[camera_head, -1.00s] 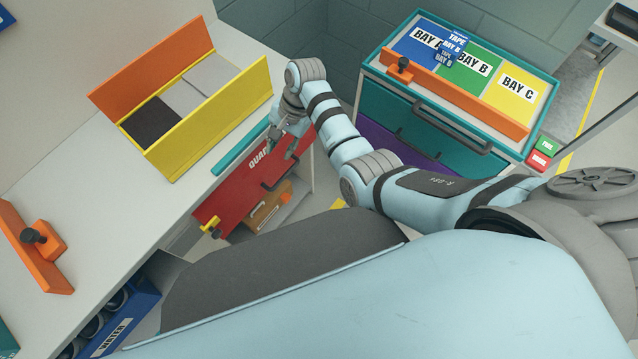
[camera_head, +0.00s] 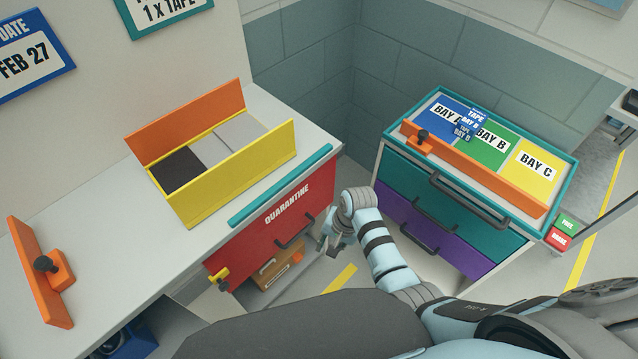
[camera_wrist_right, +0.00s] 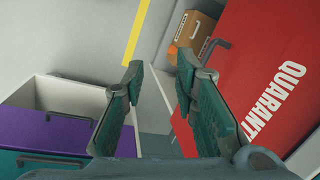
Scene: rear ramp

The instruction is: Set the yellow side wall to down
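The yellow side wall (camera_head: 238,176) stands upright along the front long side of a box on the white bench (camera_head: 125,240). An orange wall (camera_head: 185,122) stands upright along the box's back side. Between them is a floor of dark and light grey panels (camera_head: 222,146). My right gripper (camera_head: 328,243) is below the bench top, in front of the red quarantine drawer and apart from the yellow wall. In the right wrist view my right gripper (camera_wrist_right: 155,85) is open with nothing between its fingers. My left gripper is not in view.
A teal bar (camera_head: 282,184) runs along the bench's front edge above the red quarantine drawer (camera_head: 285,222). An orange board with a black knob (camera_head: 40,270) is at the bench's left. A teal drawer cabinet (camera_head: 450,210) stands right. Floor shows between the bench and cabinet.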

